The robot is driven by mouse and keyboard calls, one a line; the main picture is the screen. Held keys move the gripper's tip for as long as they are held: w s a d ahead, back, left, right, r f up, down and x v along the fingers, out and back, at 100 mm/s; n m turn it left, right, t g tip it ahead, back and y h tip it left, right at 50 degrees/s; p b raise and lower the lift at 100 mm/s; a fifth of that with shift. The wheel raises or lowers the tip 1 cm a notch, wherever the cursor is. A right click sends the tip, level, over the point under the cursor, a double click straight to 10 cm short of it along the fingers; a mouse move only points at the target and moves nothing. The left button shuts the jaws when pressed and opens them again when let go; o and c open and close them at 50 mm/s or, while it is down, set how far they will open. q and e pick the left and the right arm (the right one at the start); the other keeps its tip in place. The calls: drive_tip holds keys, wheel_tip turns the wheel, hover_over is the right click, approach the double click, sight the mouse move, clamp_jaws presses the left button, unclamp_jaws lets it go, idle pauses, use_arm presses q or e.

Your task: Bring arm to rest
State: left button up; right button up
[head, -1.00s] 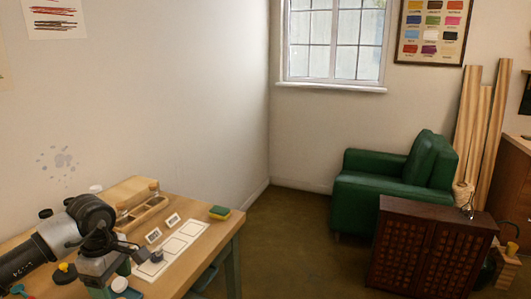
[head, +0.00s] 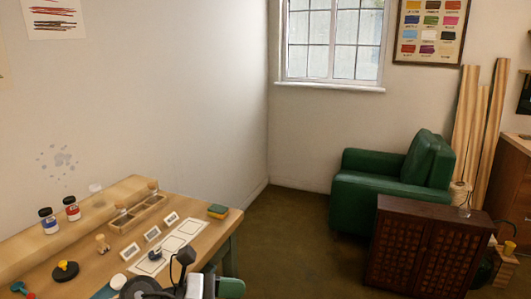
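My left arm is low at the bottom centre of the head view, at the table's front edge. Dark and grey parts of its wrist end and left gripper (head: 183,262) show, but the fingertips cannot be made out clearly. The wooden table (head: 75,250) is at lower left. A white sheet with outlined squares (head: 178,241) lies on it, and a small dark lump (head: 154,257) sits on the sheet's near part, apart from my gripper as far as I can see. My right gripper is out of view.
Small label cards (head: 153,233) stand beside the sheet. A wooden tray (head: 150,212) with corked jars, a red-labelled jar (head: 72,208), a blue-labelled jar (head: 48,221) and a green-yellow sponge (head: 218,211) are on the table. A dark cabinet (head: 425,245) and green armchair (head: 385,190) stand right.

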use_arm(q)
drive_tip(key=a+r+n+t+y, duration=0.2)
drive_tip(key=n+t, duration=0.6)
drive_tip(key=n, duration=0.4)
drive_tip(key=a+r+n+t+y, duration=0.2)
drive_tip(key=n+t, duration=0.6)
drive_tip(key=n, duration=0.4)
drive_tip(key=s+a+f+n+g+y, duration=0.3)
drive_tip(key=a+f+n+y, duration=0.3)
drive_tip(key=n, duration=0.3)
drive_tip(key=s+a+f+n+g+y, duration=0.2)
drive_tip(key=s+a+f+n+y, duration=0.15)
drive_tip(key=f+n+y, duration=0.4)
drive_tip(key=s+a+f+n+g+h, duration=0.1)
drive_tip(key=s+f+n+g, duration=0.35)
drive_tip(key=s, duration=0.35)
drive_tip(key=s+a+f+n+g+h, duration=0.1)
drive_tip(key=s+f+n+g, duration=0.2)
drive_tip(key=s+f+g, duration=0.35)
drive_tip(key=s+f, duration=0.3)
drive_tip(key=f, duration=2.3)
drive_tip(key=s+a+f+g, duration=0.1)
drive_tip(key=s+a+f, duration=0.1)
drive_tip(key=s+f, duration=1.3)
drive_tip(key=shift+s+a, duration=0.15)
drive_tip(key=shift+s, duration=0.3)
